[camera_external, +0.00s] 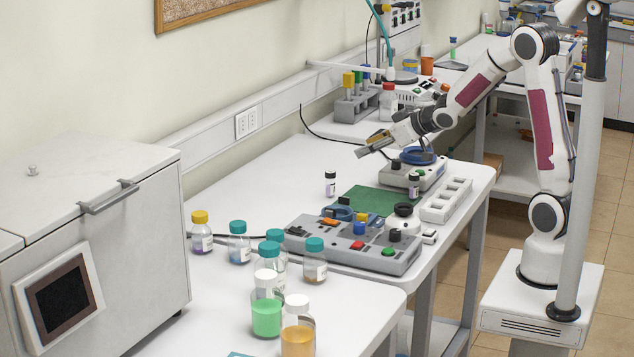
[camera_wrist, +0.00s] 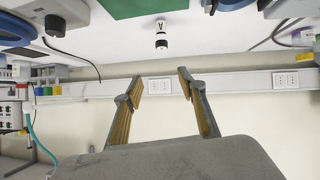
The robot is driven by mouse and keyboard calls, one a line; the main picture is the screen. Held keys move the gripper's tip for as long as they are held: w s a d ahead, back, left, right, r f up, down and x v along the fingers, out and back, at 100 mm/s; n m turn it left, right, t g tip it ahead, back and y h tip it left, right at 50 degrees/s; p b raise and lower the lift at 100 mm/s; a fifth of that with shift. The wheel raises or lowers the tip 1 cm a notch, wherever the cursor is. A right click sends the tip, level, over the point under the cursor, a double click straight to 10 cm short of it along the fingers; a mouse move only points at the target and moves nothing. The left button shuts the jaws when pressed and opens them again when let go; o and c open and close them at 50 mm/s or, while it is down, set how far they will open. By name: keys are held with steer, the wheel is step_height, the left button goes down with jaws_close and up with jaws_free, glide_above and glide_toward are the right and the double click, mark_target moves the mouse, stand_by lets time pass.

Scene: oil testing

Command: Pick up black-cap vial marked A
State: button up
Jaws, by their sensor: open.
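The black-cap vial marked A (camera_wrist: 161,28) shows upside down in the wrist view, beyond and between my fingertips; its letter and dark cap are visible. In the external view, a small white vial with a black cap (camera_external: 330,184) stands upright on the table to the left of the green mat and appears to be the same one; its letter is too small to read there. My gripper (camera_external: 366,148) is open and empty, above the table and apart from the vial. Its two fingers also show in the wrist view (camera_wrist: 159,84).
A second dark-capped vial (camera_external: 413,184) stands near the white device with the blue ring (camera_external: 417,172). The green mat (camera_external: 368,199) lies beside the vials. A grey control block (camera_external: 350,245) and a white slotted rack (camera_external: 446,199) stand nearer. The wall bounds the table's far side.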

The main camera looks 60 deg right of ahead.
steer(key=t+y, duration=0.1)
steer(key=y, duration=0.1)
glide_toward(330, 171)
steer(key=w, duration=0.1)
steer(key=shift+w+a+f+n+t+y, duration=0.1)
steer(key=shift+w+f+n+t+y, duration=0.1)
steer(key=shift+f, duration=0.25)
steer(key=shift+w+f+n+t+y, duration=0.1)
steer(key=shift+w+f+t, duration=0.1)
steer(key=shift+f, duration=0.2)
steer(key=shift+x, duration=1.3)
steer(key=shift+f+x, duration=0.1)
steer(key=shift+x, duration=1.2)
steer(key=shift+f+x, duration=0.15)
steer(key=shift+x, duration=1.15)
steer(key=shift+s, duration=0.1)
steer(key=shift+c, duration=0.4)
steer(key=c, duration=1.1)
